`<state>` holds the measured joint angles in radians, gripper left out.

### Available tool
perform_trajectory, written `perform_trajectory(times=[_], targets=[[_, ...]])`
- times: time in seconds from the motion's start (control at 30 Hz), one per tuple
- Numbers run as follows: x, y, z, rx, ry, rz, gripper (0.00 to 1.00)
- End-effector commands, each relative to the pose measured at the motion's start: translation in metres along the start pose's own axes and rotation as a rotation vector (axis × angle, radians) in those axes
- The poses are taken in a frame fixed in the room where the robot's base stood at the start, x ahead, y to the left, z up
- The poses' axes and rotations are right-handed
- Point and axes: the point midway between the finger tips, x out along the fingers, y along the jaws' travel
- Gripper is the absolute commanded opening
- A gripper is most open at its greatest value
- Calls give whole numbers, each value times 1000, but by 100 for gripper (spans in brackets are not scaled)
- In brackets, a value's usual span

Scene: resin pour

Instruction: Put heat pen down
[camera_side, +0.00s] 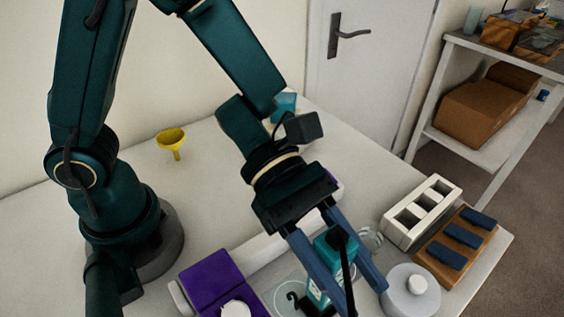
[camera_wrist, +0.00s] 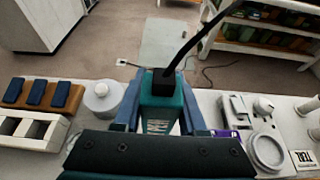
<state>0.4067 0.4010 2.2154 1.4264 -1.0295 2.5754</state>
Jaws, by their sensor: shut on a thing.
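The heat pen (camera_side: 324,267) is a teal, boxy tool with a white printed label and a black end with a black cord. My gripper (camera_side: 350,288) has its two blue fingers shut on it, one on each side, over the front of the table. In the wrist view the heat pen (camera_wrist: 160,112) sits between the fingers of my gripper (camera_wrist: 160,92), its cord running up and away. A dark hooked part (camera_side: 292,298) shows low beside it in the side view. I cannot tell whether the pen's lower end touches anything.
A round grey lidded pot (camera_side: 408,295) stands close to the right finger. A white block with square openings (camera_side: 421,212) and a wooden rack with blue pieces (camera_side: 456,246) lie beyond it. A purple box (camera_side: 210,281) is at left. A yellow funnel (camera_side: 171,140) stands further back.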

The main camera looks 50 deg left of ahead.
Motion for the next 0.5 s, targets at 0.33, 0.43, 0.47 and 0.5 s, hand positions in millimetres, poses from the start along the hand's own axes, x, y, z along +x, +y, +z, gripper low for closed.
perform_trajectory(times=[0.33, 0.43, 0.47, 0.5], targets=[[1, 0, -3, -1, -1, 0, 52], [1, 0, -3, -1, -1, 0, 71], [1, 0, -3, -1, -1, 0, 71], [1, 0, -3, -1, -1, 0, 71]])
